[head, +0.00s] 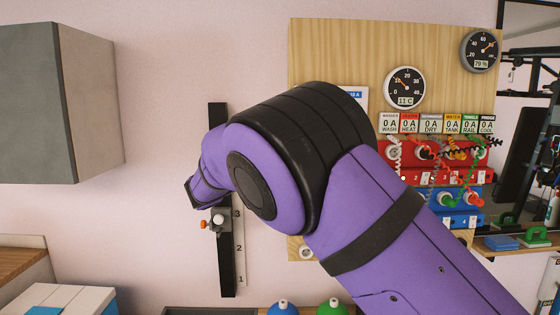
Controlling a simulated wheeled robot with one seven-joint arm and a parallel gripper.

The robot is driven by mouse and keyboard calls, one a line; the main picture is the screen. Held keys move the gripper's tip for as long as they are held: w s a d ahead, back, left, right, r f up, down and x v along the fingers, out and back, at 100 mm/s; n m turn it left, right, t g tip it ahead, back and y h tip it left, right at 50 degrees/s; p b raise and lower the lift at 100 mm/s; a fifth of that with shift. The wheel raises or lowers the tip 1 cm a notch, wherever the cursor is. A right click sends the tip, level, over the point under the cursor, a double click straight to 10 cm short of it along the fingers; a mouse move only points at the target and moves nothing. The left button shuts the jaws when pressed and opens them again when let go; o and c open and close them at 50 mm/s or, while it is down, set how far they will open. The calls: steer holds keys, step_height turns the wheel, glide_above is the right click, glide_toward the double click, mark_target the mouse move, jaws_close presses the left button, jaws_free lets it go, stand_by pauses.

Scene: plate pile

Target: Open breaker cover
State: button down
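I cannot make out a breaker cover for certain. A pale panel with a blue label (355,95) is on the wooden board, mostly hidden behind my arm. I cannot tell whether it is the breaker box or whether any cover is open or shut. My purple and black arm crosses the middle of the head view and points left, with its far end near the black rail. My gripper's fingers do not show.
The wooden board (335,50) holds two round gauges (404,88), a row of labelled meters and red and blue socket blocks (462,220) with coiled cables. A black rail with a numbered scale (228,265) is left. A grey cabinet (85,100) hangs upper left.

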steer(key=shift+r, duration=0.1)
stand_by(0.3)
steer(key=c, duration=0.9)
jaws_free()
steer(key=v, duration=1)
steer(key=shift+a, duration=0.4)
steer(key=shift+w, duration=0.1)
